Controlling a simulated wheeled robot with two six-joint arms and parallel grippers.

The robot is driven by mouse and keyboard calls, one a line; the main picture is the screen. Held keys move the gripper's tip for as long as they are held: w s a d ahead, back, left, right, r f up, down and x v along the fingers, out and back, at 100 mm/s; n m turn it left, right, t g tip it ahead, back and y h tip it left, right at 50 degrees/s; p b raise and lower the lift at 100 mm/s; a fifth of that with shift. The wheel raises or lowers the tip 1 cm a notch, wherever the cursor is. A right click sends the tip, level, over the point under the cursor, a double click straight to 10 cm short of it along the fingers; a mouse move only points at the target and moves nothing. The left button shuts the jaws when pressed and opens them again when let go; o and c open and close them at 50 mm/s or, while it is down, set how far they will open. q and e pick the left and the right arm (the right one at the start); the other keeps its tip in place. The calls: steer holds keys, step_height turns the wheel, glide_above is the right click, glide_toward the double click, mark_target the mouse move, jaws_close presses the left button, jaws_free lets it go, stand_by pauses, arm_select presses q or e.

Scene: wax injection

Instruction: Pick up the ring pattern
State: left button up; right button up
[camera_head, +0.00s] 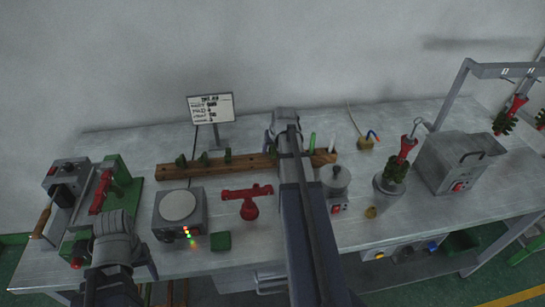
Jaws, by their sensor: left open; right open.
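Several small green upright pieces (204,159) stand in a row on a long wooden bar (240,165) at the back of the bench. They look like wax patterns, but they are too small to tell which is the ring pattern. My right gripper (284,126) is open above the bar's right part, to the right of the green pieces, and its arm hides part of the bar. My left gripper (117,240) is open over the bench's front left, apart from the bar. The fingertips of both grippers are mostly hidden by their wrists.
A grey box with a round white plate (179,205), a red tool (248,200) and a green block (221,241) stand in front of the bar. A red-and-green press (116,182) is at left. Pots, a grey machine (455,162) and a hanging frame (503,70) are at right.

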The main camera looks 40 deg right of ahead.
jaws_close()
stand_by(0.5)
